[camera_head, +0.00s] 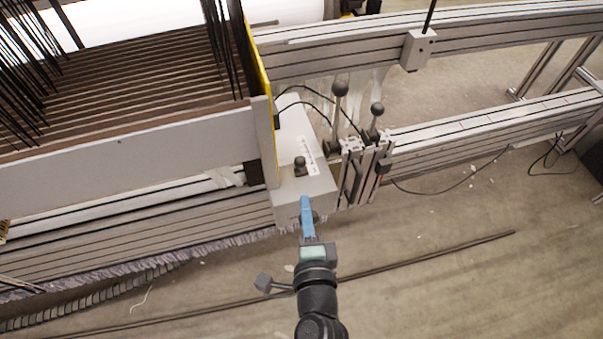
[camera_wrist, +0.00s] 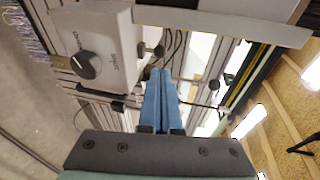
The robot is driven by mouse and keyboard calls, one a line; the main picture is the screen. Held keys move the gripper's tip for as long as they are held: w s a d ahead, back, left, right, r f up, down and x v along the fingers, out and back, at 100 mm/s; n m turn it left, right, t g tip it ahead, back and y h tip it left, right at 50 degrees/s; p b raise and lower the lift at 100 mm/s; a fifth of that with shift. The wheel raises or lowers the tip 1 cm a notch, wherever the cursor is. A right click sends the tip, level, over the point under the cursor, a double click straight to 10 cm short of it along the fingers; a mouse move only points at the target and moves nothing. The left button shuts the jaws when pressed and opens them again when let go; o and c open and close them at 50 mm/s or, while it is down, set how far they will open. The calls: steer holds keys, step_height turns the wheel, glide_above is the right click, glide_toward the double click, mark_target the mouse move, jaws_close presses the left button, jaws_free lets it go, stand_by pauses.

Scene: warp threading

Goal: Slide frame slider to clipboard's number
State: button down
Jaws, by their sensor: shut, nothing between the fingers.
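My gripper (camera_head: 306,203) has blue fingers, shut and empty, over the near face of a pale box (camera_head: 290,187) at the frame's end. I cannot tell whether they touch it. The closed fingers (camera_wrist: 160,78) also show in the wrist view, to the right of the box (camera_wrist: 110,28). A round black dial (camera_wrist: 87,65) with small lettering is on the box face. On top of the box, a small black knob (camera_head: 300,162) stands near a white marked strip (camera_head: 306,148). I cannot tell which part is the frame slider. I see no clipboard.
The loom's long slats (camera_head: 130,90) and pale side beam (camera_head: 130,150) fill the left. Metal rails (camera_head: 490,120) run right from a clamp with ball-ended levers (camera_head: 339,90). A thin dark rod (camera_head: 440,258) lies on the open floor at the front right.

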mark_target(300, 166)
steer(key=x, duration=0.9)
steer(key=shift+b, duration=0.3)
steer(key=shift+s, duration=0.1)
steer(key=shift+r, duration=0.1)
